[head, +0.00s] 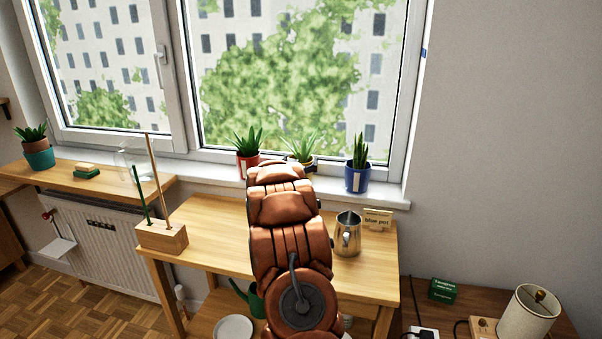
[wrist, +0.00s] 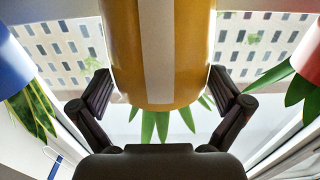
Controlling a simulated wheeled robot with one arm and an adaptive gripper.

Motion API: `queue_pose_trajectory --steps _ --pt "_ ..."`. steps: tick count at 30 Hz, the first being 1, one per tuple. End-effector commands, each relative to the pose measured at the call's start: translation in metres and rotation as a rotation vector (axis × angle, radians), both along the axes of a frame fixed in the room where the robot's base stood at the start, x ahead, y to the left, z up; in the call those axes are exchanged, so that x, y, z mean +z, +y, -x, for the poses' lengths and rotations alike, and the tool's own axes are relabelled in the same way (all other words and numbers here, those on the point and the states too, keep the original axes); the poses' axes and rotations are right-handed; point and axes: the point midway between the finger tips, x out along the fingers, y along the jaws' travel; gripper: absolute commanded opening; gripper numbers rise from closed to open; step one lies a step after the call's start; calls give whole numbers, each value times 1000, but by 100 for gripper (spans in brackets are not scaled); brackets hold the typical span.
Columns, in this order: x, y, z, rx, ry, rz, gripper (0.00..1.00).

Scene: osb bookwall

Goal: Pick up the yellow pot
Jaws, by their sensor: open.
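The yellow pot (wrist: 190,52), with a pale vertical stripe and green leaves, fills the middle of the wrist view, which looks upside down. My gripper (wrist: 160,76) is open, with one dark finger on each side of the pot. Whether the fingers touch it I cannot tell. In the head view the plant of the yellow pot (head: 310,165) stands on the windowsill, its pot mostly hidden behind my arm. The gripper itself is hidden there.
A red pot (head: 242,169) and a blue pot (head: 357,180) stand close on either side on the sill.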

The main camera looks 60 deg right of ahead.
Motion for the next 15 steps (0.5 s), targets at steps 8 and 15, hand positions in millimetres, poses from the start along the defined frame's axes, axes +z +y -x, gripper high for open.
queue_pose_trajectory --steps 8,15 --pt "-2 -15 -7 2 3 -3 100" --pt "-2 -15 -6 2 2 -2 93"
